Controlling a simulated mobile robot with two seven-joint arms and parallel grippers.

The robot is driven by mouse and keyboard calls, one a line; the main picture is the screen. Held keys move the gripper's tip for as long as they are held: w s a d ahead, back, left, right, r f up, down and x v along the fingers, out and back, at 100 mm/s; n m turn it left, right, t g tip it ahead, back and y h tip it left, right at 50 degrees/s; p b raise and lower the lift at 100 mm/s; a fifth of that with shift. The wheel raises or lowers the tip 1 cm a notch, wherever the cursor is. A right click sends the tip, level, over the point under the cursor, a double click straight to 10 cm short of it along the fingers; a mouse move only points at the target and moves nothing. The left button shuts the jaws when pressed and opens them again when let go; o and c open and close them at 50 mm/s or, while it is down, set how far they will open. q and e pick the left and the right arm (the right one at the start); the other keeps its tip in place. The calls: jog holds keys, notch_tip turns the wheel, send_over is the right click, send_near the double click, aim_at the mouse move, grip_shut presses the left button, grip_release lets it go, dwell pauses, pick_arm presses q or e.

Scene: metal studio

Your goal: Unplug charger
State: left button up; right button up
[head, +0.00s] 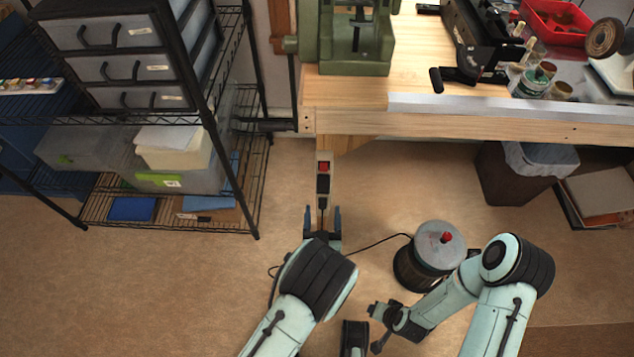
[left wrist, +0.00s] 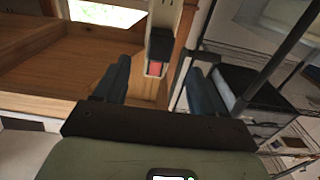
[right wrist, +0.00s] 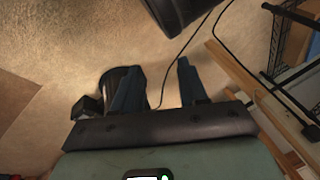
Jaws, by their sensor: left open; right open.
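A pale power strip (head: 324,156) with a red switch (head: 323,167) hangs at the bench's front edge. A black charger plug (head: 323,184) sits in it, its cord running down toward my left gripper (head: 322,212). The gripper is open, its fingers just below the plug on either side of the cord, apart from the plug. In the left wrist view the strip (left wrist: 165,16), the black plug (left wrist: 160,43) and the red switch (left wrist: 154,69) show between the fingers. My right gripper (head: 374,328) is open and empty, low over the floor; the right wrist view shows carpet and cord between its fingers.
A round dark device (head: 420,268) with a red knob stands on the floor between my arms; a black cord (head: 375,243) runs to it. A wire shelf (head: 228,205) stands left. The wooden bench (head: 430,122) is ahead, a bin (head: 508,178) beneath it.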

aim_at(323, 191)
pick_arm(q)
jog(key=w+b, duration=0.2)
jog(key=w, duration=0.5)
jog(key=shift+w+f, duration=0.1)
jog(key=shift+w, duration=0.15)
jog(key=shift+w+b, duration=0.5)
jog(key=shift+w, duration=0.25)
pick_arm(e)
jog(key=s+f+g, duration=0.2)
jog(key=s+f, duration=0.3)
jog(key=s, duration=0.1)
jog(key=shift+d+f, duration=0.2)
jog(key=shift+d, duration=0.25)
pick_arm(q)
grip_shut()
jog(key=shift+s+p, duration=1.25)
jog(key=shift+s, duration=1.8)
pick_arm(e)
jog(key=shift+s+r, duration=0.1)
jog(key=shift+r, duration=1.25)
